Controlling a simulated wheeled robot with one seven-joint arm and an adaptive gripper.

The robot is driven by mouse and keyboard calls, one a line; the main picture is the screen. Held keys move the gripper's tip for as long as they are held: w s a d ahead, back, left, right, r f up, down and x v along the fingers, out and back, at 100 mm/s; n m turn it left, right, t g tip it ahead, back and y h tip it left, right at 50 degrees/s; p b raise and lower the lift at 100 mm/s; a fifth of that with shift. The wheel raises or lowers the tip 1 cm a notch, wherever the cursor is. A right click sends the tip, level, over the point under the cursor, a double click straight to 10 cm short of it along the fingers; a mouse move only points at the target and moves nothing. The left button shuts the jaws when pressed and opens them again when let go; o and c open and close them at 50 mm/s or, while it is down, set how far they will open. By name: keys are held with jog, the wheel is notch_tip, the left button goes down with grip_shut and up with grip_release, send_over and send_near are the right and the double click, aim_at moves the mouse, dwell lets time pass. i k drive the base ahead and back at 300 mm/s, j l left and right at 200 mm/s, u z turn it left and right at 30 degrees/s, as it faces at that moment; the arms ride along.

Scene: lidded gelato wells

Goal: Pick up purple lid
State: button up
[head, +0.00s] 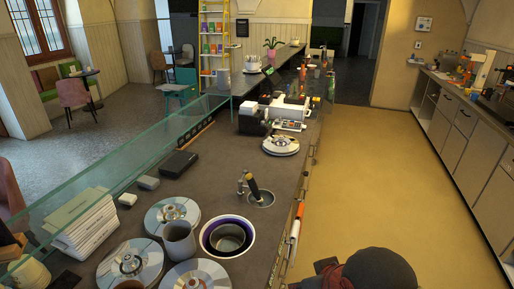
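No plainly purple lid stands out. The one purple thing is a purple-lined round well (206,240) with a white rim, at the near end of the counter, with a metal pan (228,239) inside it. Shiny round metal lids lie beside it: one behind left (160,212), one at left (117,268) and one in front (205,281). I cannot tell any purple on them. My gripper's fingers do not show.
The long grey counter (222,180) has a glass guard (130,170) along its left. A grey cup (179,242) stands among the lids. A sink with a tap (262,197) lies behind the well. Stacked white boxes (85,225) stand at left. The yellow floor (390,180) is clear.

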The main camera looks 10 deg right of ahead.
aim_at(277, 145)
jog(key=i+l+u, duration=0.2)
jog(key=u, duration=0.15)
jog(key=i+l+u, duration=0.15)
jog(key=u, duration=0.2)
jog(key=i+l+u, duration=0.15)
jog(key=l+u, duration=0.2)
jog(key=i+l+u, duration=0.1)
jog(key=l, duration=0.45)
jog(key=i+l+u, duration=0.1)
jog(key=l, duration=0.5)
jog(key=i+l+u, duration=0.1)
jog(key=i+l, duration=0.15)
jog(key=l, duration=0.35)
jog(key=i+l+u, duration=0.1)
jog(key=l, duration=0.5)
jog(key=l+u, duration=0.1)
jog(key=l, duration=0.5)
jog(key=i+l, duration=0.1)
jog(key=l, duration=0.7)
jog(key=i+l, duration=0.15)
jog(key=l, duration=0.3)
